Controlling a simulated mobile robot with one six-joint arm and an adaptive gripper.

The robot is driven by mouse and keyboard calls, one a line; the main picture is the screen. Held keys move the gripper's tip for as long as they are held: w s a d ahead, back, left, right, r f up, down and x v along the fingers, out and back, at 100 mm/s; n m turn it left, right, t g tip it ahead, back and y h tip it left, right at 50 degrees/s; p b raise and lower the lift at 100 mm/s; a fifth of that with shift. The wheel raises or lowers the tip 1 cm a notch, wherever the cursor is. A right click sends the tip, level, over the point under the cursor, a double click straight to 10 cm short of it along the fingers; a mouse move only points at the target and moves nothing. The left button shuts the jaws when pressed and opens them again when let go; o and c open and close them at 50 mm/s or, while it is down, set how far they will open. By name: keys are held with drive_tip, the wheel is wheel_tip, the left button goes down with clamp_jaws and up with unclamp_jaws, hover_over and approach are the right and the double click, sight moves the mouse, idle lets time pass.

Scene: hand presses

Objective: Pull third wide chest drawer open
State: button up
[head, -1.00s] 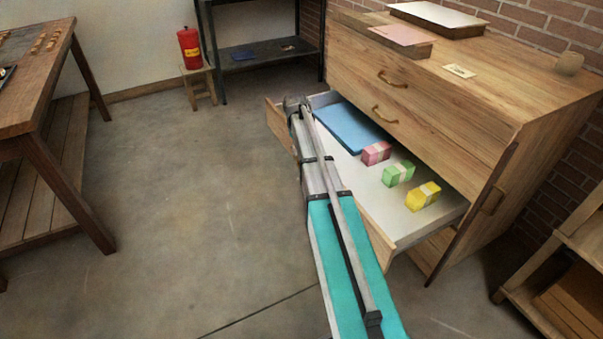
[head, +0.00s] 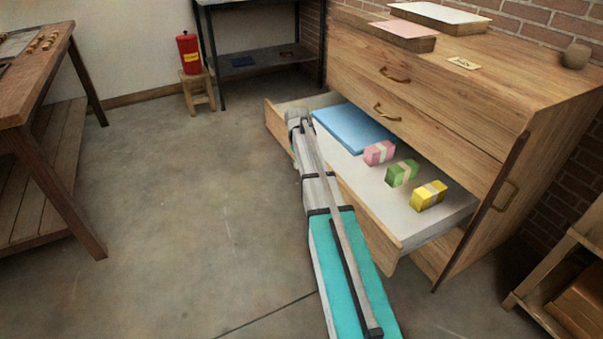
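The wide wooden chest (head: 440,95) stands at the right in the head view. Its third drawer (head: 442,228), below two shut drawers with brass handles, is pulled well out. Inside it lie a flat blue item (head: 350,130) and banded pink (head: 379,153), green (head: 402,173) and yellow (head: 429,195) blocks. My grey and teal arm reaches from the bottom edge to the left part of the drawer front and covers some of it. My gripper's fingers and this drawer's handle do not show, so I cannot see whether they touch.
A workbench (head: 38,95) stands at the left. A red canister (head: 189,54) sits on a small stool (head: 198,92) near a dark shelf (head: 255,62). Wooden shelving (head: 558,262) is at the lower right. The floor (head: 190,200) between bench and chest is clear.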

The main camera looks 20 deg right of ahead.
drive_tip(key=shift+d+f+b, duration=0.15)
drive_tip(key=shift+f+b, duration=1)
drive_tip(key=shift+f, duration=0.3)
clamp_jaws()
